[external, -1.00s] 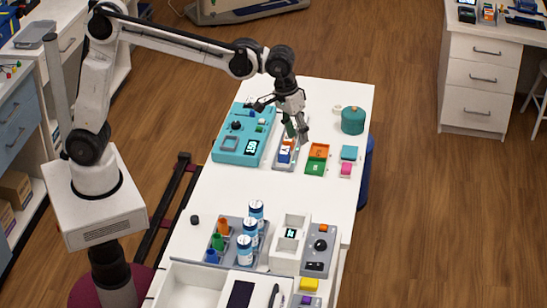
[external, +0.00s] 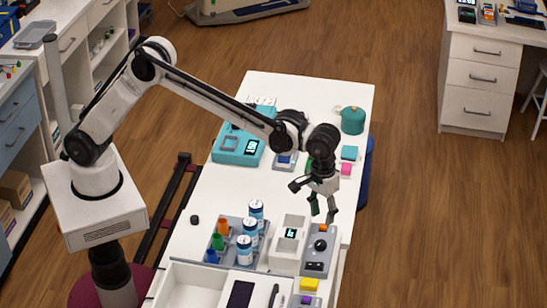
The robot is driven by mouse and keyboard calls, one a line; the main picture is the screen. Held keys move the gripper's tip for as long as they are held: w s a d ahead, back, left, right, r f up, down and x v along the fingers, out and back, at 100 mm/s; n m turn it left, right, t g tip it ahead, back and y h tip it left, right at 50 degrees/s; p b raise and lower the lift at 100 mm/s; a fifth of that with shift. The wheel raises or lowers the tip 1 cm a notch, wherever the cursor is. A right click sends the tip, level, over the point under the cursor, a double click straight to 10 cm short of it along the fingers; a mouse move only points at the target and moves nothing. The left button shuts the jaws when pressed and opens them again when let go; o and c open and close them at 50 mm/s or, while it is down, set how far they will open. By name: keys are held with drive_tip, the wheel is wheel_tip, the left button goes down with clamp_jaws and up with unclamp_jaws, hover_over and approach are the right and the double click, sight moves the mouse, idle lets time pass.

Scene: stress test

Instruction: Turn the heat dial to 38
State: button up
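A grey control box (external: 317,262) stands near the right edge of the white table. It has a round black dial (external: 320,245) and an orange part (external: 323,228) at its far end. A white unit (external: 290,248) with a small lit display (external: 291,233) stands directly left of it; the digits are too small to read. My gripper (external: 323,211) points down above the far end of the grey box, apart from the dial. Its fingers are spread and empty. The dial's setting cannot be read. No label marks it as the heat dial.
A grey rack (external: 231,252) holds blue-white cans and coloured bottles left of the white unit. A teal device (external: 238,150) with a display, partly behind my arm, and a teal pot (external: 352,120) stand farther back. A white tray (external: 190,287) lies in front.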

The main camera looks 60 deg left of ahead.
sight(322, 242)
drive_tip(key=f, duration=1)
drive_tip(key=shift+w+d+f, duration=0.1)
drive_tip(key=shift+d+f, duration=0.1)
clamp_jaws()
